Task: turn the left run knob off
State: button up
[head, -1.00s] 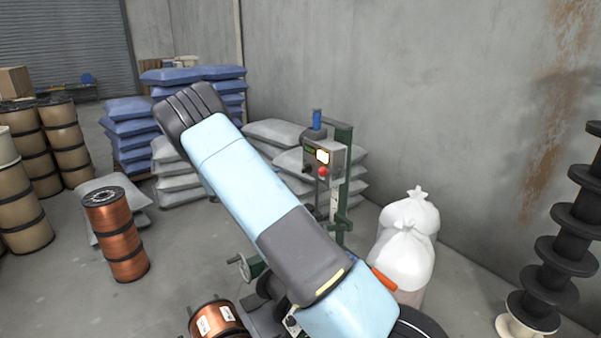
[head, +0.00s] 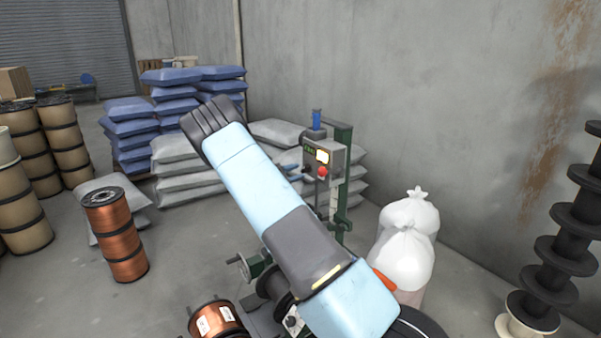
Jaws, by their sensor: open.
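The grey control box (head: 338,160) stands on a green post in the middle of the head view. It has a lit display (head: 322,156) and a red button (head: 322,171) on its face. My gripper (head: 302,172) shows small, with pale blue fingers, at the left lower edge of the box. It is open, and its tips are close to the box face left of the red button. The left run knob cannot be made out; the fingers appear to cover that spot. I cannot tell whether they touch it. My arm hides most of the gripper's body.
A winding machine with a copper spool (head: 216,320) stands below the box. White sacks (head: 404,256) stand to the right, in front of the concrete wall. Grey bags (head: 188,170) and blue bags (head: 190,75) are stacked behind. A copper spool stack (head: 114,235) is at left.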

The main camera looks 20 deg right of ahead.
jog(key=shift+w+d, duration=0.15)
jog(key=shift+d, duration=0.55)
jog(key=shift+w+d, duration=0.15)
jog(key=shift+d, duration=0.5)
grip_shut()
jog(key=shift+a, duration=0.1)
